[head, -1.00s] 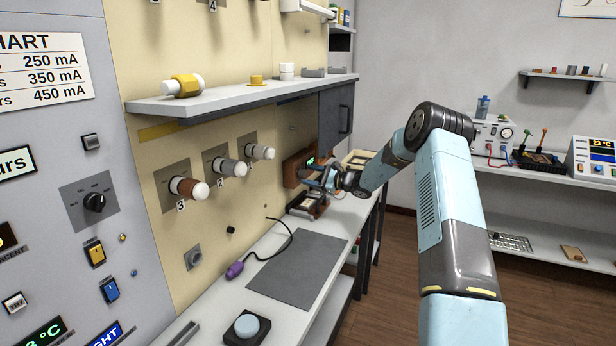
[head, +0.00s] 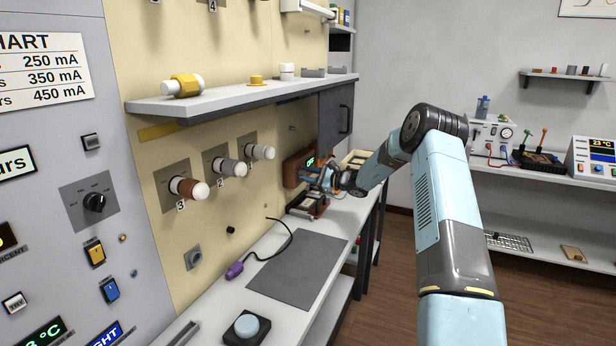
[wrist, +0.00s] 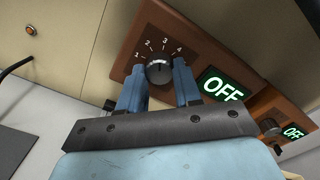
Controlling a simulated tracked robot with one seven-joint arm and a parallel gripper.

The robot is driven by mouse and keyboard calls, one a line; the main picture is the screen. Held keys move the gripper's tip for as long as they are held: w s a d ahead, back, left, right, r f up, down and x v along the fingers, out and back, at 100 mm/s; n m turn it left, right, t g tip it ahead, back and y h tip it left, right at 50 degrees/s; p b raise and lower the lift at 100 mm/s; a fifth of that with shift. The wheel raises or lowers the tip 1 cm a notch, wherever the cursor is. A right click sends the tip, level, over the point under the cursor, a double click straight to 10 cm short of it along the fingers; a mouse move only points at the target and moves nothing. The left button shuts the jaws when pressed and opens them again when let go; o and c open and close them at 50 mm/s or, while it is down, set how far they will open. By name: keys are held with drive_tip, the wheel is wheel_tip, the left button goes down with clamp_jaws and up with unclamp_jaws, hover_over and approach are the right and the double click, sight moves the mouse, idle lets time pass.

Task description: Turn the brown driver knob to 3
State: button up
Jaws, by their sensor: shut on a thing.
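The brown driver unit (head: 291,170) is mounted on the cream wall at the far end of the bench. In the wrist view its brown face (wrist: 192,42) carries a dark round knob (wrist: 157,73) with a scale reading 1, 2, 3, 4. A green-white display (wrist: 222,88) beside it reads OFF. My gripper (wrist: 159,78) is shut on the knob, one blue finger on each side. A pale mark shows on the knob, but I cannot tell which number it points to. In the head view my gripper (head: 322,176) is small and partly hides the unit.
A second OFF display (wrist: 292,132) and another small knob (wrist: 269,127) sit lower right. A shelf (head: 250,96) juts out above the bench. Three cylindrical wall fittings, including the brown one (head: 184,187), stick out left of my gripper. A grey mat (head: 297,270) lies bare on the bench.

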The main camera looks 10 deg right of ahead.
drive_tip(key=shift+c, duration=0.6)
drive_tip(key=shift+m, duration=1.2)
drive_tip(key=o, duration=1)
drive_tip(key=shift+o, duration=0.2)
drive_tip(key=v, duration=1.3)
drive_tip(key=shift+s+d, duration=0.25)
drive_tip(key=shift+d, duration=0.05)
drive_tip(key=shift+f, duration=0.1)
